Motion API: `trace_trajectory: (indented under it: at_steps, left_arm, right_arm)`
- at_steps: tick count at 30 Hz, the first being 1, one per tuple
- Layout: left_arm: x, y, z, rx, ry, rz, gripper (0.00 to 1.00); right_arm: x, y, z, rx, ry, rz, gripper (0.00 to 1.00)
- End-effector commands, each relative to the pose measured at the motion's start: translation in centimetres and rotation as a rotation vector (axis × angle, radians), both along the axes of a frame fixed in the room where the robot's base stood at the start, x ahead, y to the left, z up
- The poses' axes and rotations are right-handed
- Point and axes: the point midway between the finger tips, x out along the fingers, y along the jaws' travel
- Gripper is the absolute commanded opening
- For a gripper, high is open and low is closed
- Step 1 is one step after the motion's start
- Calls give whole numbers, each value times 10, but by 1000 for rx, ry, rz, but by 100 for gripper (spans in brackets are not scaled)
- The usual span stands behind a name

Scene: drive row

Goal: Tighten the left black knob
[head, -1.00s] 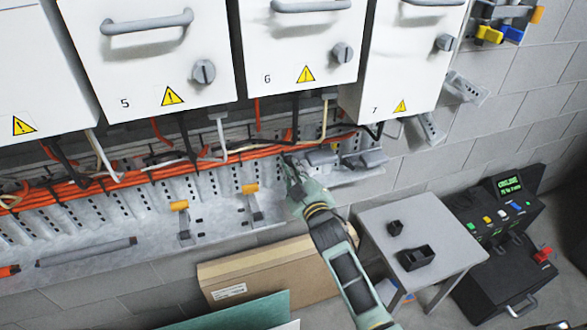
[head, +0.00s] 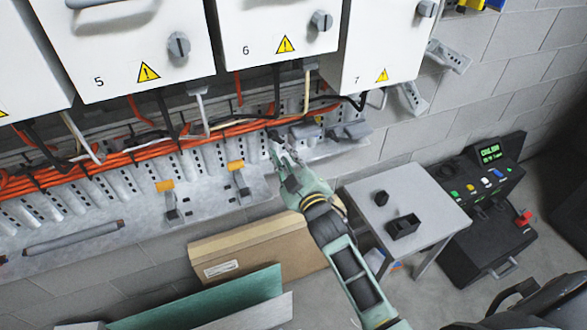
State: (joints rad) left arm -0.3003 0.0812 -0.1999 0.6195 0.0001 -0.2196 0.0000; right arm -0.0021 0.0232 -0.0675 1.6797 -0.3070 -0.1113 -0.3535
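Dark round rotary knobs sit on the white cabinets: one on cabinet 5 (head: 179,44), one on cabinet 6 (head: 321,20), and one partly cut off on cabinet 7 (head: 428,8). Two small dark clamp-like pieces with orange handles, a left one (head: 172,211) and a right one (head: 243,187), are on the grey metal tray (head: 130,215). I cannot tell which part the task calls the left black knob. My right gripper (head: 281,148) is at the tray's right part, right of the right orange handle; its fingers are too small to read. My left gripper is not in view.
Orange cables (head: 120,157) run along the wall above the tray. A cardboard box (head: 262,250) and a green panel (head: 210,305) stand below. A grey table (head: 440,222) holds two black pieces. A black control console (head: 485,190) stands at right.

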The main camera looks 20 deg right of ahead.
Motion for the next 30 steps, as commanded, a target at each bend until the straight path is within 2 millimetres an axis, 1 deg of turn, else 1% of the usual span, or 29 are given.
trace_trajectory:
  at_steps: [1, 3, 6, 10, 15, 28, 30]
  left_arm:
    - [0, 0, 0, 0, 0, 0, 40]
    - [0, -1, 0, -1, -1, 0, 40]
    - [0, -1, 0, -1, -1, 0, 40]
    - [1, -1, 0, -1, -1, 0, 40]
    - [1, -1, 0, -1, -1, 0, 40]
    - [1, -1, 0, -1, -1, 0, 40]
    - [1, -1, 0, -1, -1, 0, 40]
  right_arm:
    - [-12, 0, -1, 0, 1, 0, 18]
    - [-26, -1, -1, 0, 1, 1, 18]
    - [-42, -1, -1, 0, 1, 0, 18]
    - [-56, -2, 0, 0, 0, 0, 18]
    - [-62, -2, 1, 1, -1, 1, 18]
    - [-62, -2, 1, 1, -1, 0, 18]
    - [-62, -2, -3, 3, 7, 1, 18]
